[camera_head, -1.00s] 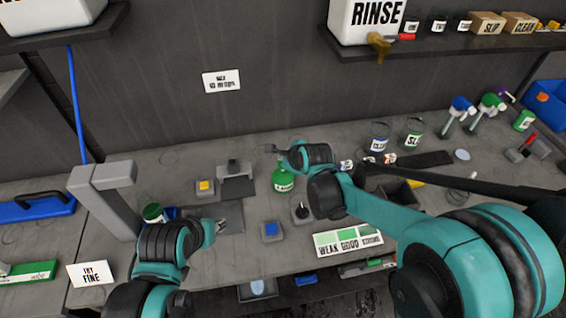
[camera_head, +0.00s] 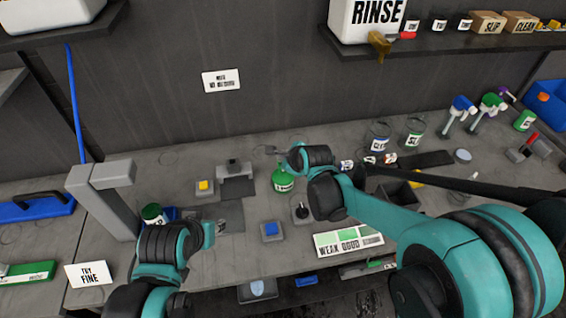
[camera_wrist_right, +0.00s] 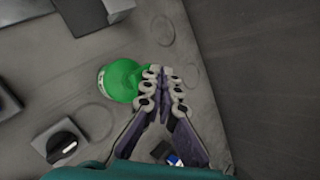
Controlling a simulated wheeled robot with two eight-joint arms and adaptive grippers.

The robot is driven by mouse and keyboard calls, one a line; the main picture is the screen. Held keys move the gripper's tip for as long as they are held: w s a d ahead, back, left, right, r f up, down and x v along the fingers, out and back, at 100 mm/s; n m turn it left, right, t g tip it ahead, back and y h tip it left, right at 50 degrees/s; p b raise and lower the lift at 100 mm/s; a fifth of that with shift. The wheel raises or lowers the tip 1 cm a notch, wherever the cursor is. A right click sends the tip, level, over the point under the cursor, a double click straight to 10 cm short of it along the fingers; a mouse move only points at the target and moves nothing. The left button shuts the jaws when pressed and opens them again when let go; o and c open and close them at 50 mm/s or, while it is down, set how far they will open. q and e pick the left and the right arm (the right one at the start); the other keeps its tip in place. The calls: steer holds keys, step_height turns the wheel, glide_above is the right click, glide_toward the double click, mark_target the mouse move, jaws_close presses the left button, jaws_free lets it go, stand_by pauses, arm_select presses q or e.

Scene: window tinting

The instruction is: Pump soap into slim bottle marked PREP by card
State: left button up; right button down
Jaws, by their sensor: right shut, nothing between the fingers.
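A green bottle with a white label (camera_head: 283,182) stands on the bench left of my right arm; the label is too small to read. It shows from above in the right wrist view (camera_wrist_right: 122,80). My right gripper (camera_head: 268,150) is shut and empty, its fingertips (camera_wrist_right: 164,75) beside or over the bottle's edge; whether they touch it I cannot tell. A card reading WEAK, GOOD (camera_head: 348,243) with green patches lies near the front edge. My left gripper (camera_head: 212,228) is low over the bench, its fingers mostly hidden. I cannot make out a PREP label.
A grey post (camera_head: 105,200) and a green-topped container (camera_head: 153,213) stand near my left arm. A yellow-button block (camera_head: 204,187), a blue-topped block (camera_head: 271,230) and a black-knob block (camera_head: 302,211) sit mid-bench. Spray bottles (camera_head: 487,108) stand at right. A shelf is above.

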steer(key=shift+f+b, duration=0.75)
steer(key=shift+f, duration=0.2)
stand_by(0.6)
steer(key=shift+r, duration=0.2)
steer(key=shift+r+p, duration=1.05)
steer(key=shift+r, duration=0.1)
step_height(320, 180, up, 5)
steer(key=p, duration=0.4)
stand_by(0.5)
